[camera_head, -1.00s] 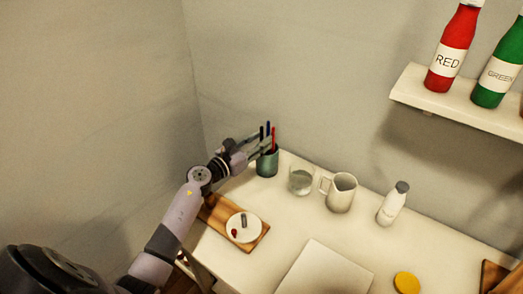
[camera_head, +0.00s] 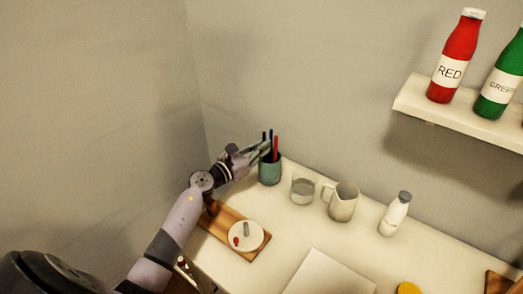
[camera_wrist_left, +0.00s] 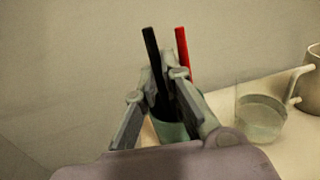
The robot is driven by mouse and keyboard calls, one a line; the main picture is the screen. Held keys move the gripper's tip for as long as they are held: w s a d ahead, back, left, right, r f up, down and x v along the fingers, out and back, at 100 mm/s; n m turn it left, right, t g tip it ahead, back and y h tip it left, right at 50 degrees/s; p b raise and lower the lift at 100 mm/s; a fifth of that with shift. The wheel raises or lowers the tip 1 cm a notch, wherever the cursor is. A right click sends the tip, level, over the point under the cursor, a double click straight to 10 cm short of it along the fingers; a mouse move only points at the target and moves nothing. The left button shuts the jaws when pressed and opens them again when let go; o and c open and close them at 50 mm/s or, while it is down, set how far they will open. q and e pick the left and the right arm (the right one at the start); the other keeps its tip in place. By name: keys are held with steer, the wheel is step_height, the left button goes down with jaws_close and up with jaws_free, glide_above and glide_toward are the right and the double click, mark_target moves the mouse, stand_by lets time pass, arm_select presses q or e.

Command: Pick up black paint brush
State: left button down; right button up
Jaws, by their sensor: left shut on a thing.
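The black paint brush (camera_wrist_left: 151,56) stands upright, slightly tilted, in a green cup (camera_head: 269,172) at the back left of the table. A red brush (camera_head: 276,148) stands in the same cup, to its right, and a dark blue one (camera_head: 271,136) also shows in the head view. My left gripper (camera_head: 266,148) reaches over the cup's rim from the left. In the left wrist view its fingers (camera_wrist_left: 165,78) are shut on the black brush, whose upper end sticks out above them. The brush's lower end is hidden by the fingers and cup. My right gripper is not in view.
A wooden board (camera_head: 222,220) with a white plate (camera_head: 245,247) lies in front. A shelf (camera_head: 460,118) with bottles hangs at the upper right.

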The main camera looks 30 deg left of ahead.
arm_select(q)
step_height(320, 180, up, 19)
steer(key=p, duration=0.7)
